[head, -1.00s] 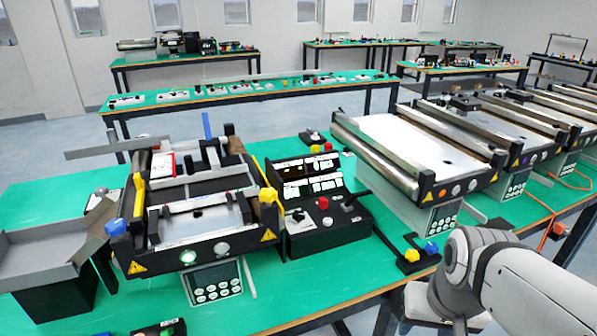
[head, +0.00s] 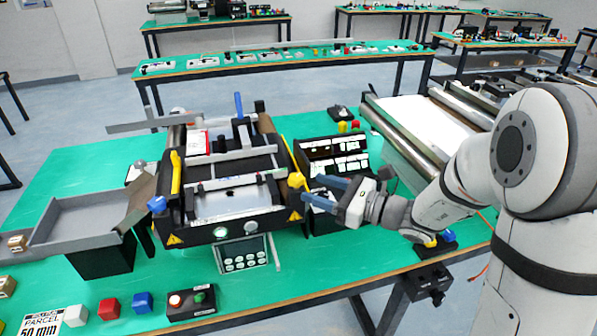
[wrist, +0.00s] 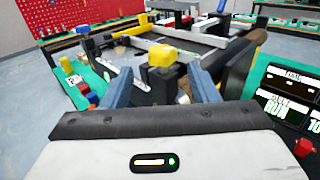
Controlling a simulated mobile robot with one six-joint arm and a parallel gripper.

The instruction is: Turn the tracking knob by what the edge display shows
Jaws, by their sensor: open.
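A yellow knob (head: 296,180) sits at the right front corner of the mini conveyor (head: 238,228). In the wrist view the yellow knob (wrist: 162,56) shows just ahead, between the two finger lines. My gripper (head: 312,190) is open and empty, its blue fingers pointing left at the knob; contact cannot be made out. A black console with lit displays (head: 333,142) stands behind my gripper. In the wrist view the display panel (wrist: 283,104) is at the right and reads RUN in one field; its other text is too small to read surely.
A blue knob (head: 157,204) is on the conveyor's left front corner. A grey chute (head: 85,212) lies left. A button box (head: 191,302) and coloured cubes are along the front edge. A second conveyor (head: 415,125) stands right. The green table (head: 300,277) is clear in front.

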